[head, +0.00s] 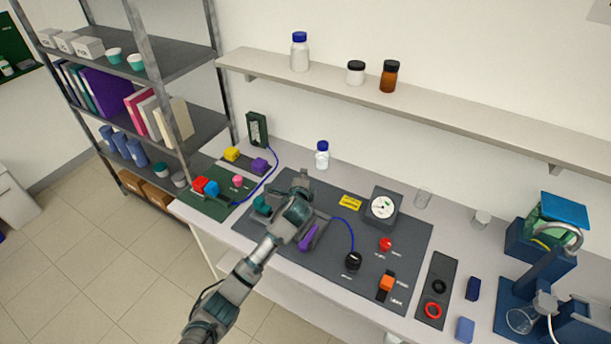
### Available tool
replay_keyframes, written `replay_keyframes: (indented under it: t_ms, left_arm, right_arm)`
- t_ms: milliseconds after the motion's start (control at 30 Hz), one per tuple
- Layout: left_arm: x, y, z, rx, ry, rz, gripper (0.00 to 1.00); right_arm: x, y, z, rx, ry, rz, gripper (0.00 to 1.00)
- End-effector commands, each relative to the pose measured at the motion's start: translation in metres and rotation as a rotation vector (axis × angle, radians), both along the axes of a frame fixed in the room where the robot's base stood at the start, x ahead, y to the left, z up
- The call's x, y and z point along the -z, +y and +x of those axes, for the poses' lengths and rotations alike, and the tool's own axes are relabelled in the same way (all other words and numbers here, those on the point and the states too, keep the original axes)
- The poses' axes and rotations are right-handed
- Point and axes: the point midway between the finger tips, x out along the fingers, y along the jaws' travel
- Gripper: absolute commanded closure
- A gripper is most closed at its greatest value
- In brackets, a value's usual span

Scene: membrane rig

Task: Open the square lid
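A flat blue square lid (565,208) shows at the far right, on top of a green see-through box (552,231). The box stands on a dark blue rig (527,247); I cannot tell whether the lid is fully seated. My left arm reaches up from the bottom, and my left gripper (302,184) is over the dark grey mat (325,267), far to the left of the lid. Its fingers are small and seen from behind, so their opening is unclear. The arm hides part of a fixture with a purple lever (308,238).
The mat bears a round gauge (383,207), a red knob (386,244), a black knob (353,261) and an orange block (387,283). A curved grey pipe (570,232) and a glass flask (521,319) stand near the rig. A wall shelf (420,107) hangs above.

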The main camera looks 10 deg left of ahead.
Motion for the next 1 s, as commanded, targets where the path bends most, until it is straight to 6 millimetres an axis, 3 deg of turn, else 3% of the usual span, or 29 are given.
replay_keyframes:
  t_ms: [367,1000]
  left_arm:
    - [-0.023,-0.012,-0.016,0.002,0.001,0.003,0.76]
    - [-0.053,-0.015,-0.039,0.0,0.003,0.002,0.76]
  right_arm:
    - [0.001,0.02,-0.01,0.006,0.013,0.022,0.3]
    - [0.001,0.003,-0.008,0.002,0.011,0.004,0.3]
